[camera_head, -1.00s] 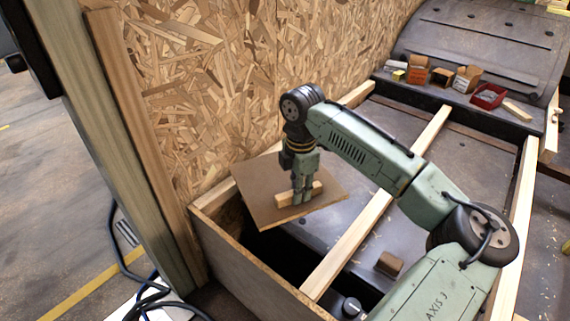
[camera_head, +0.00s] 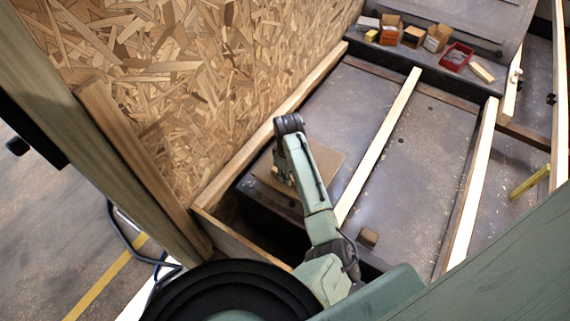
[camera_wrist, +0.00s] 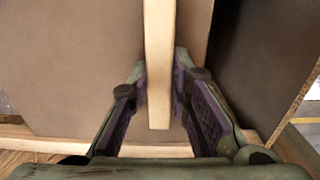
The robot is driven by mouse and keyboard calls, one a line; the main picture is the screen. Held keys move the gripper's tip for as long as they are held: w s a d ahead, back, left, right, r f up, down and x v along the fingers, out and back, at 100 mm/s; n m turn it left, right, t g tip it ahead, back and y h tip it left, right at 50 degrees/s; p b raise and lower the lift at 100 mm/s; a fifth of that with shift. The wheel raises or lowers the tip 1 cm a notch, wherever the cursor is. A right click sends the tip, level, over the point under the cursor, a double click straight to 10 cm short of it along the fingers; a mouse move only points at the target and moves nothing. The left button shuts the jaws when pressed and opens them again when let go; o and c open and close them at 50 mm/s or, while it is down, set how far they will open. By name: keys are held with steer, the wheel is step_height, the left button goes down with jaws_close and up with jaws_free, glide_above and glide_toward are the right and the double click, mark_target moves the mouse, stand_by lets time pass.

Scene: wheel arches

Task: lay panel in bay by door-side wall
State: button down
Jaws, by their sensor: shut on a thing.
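The brown panel (camera_head: 326,162) is in the bay between the chipboard wall (camera_head: 240,70) and the nearest pale batten (camera_head: 378,148), towards the bay's near end. It looks roughly flat and low, but I cannot tell whether it rests on the bay floor (camera_head: 352,98). My gripper (camera_head: 284,182) is over the panel, largely hidden by my arm in the head view. In the wrist view my gripper (camera_wrist: 160,75) is shut on the panel's pale wooden grip strip (camera_wrist: 158,60), with the brown panel surface (camera_wrist: 70,65) on both sides of it.
A board (camera_head: 240,243) closes the bay's near end, with a dark gap beside the panel. A timber rail (camera_head: 300,92) runs along the wall's foot. A small brown block (camera_head: 368,237) lies right of the batten. Small boxes (camera_head: 412,37) stand on the far arch.

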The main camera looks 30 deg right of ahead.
steer(key=shift+f+b, duration=4.1)
steer(key=shift+f, duration=0.75)
steer(key=c, duration=1.4)
jaws_free()
steer(key=shift+s+a+f, duration=0.1)
step_height(320, 180, up, 12)
steer(key=shift+r, duration=0.1)
steer(key=shift+s, duration=0.1)
